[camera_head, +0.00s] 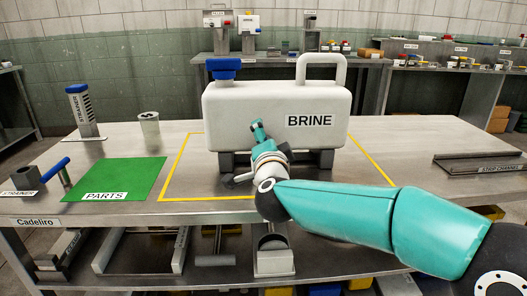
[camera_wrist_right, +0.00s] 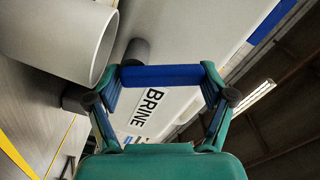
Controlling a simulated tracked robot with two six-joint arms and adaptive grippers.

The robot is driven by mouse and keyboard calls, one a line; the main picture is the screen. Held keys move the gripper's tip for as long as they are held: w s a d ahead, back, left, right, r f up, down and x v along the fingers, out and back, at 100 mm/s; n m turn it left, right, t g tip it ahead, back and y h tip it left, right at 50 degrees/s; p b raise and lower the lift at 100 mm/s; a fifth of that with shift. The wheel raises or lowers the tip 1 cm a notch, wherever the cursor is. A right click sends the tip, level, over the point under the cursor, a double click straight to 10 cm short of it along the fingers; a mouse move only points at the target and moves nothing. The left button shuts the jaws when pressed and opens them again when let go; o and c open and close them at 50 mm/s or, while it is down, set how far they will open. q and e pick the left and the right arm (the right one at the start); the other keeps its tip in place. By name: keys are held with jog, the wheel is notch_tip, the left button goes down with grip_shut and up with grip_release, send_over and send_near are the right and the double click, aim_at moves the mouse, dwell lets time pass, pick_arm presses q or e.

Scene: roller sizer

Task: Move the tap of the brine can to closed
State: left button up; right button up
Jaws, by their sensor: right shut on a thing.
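The white brine can (camera_head: 277,105), labelled BRINE, stands on dark feet on the bench, with a blue cap at its upper left and a handle on top. My right gripper (camera_head: 258,127) is at the can's front face, left of the label. In the right wrist view the gripper (camera_wrist_right: 160,85) is shut on the blue tap lever (camera_wrist_right: 160,75), which spans between its fingertips. In the head view my gripper and wrist hide the tap, so I cannot tell its setting there. My left gripper is in neither view.
A yellow outline (camera_head: 208,197) surrounds the can's place. A green PARTS mat (camera_head: 116,177), a strainer block (camera_head: 24,180) and a cup (camera_head: 149,124) are left. A strip channel (camera_head: 480,163) lies right. A large grey cylinder (camera_wrist_right: 62,38) is close beside the gripper in the wrist view.

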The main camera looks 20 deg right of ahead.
jog(key=m+b, duration=0.1)
jog(key=m, duration=0.1)
jog(key=d+m+b, duration=0.1)
jog(key=m+b, duration=0.1)
jog(key=m, duration=0.1)
jog(key=shift+s+d+f+m+b, duration=0.1)
jog(key=shift+s+d+m+b, duration=0.1)
jog(key=shift+m+b, duration=0.1)
dwell(0.5)
jog(key=o, duration=1)
jog(key=shift+s+a+f, duration=0.1)
jog(key=shift+s+a, duration=0.15)
jog(key=shift+s, duration=0.2)
jog(key=v, duration=0.7)
jog(key=shift+s+d+r, duration=0.1)
jog(key=shift+r, duration=0.15)
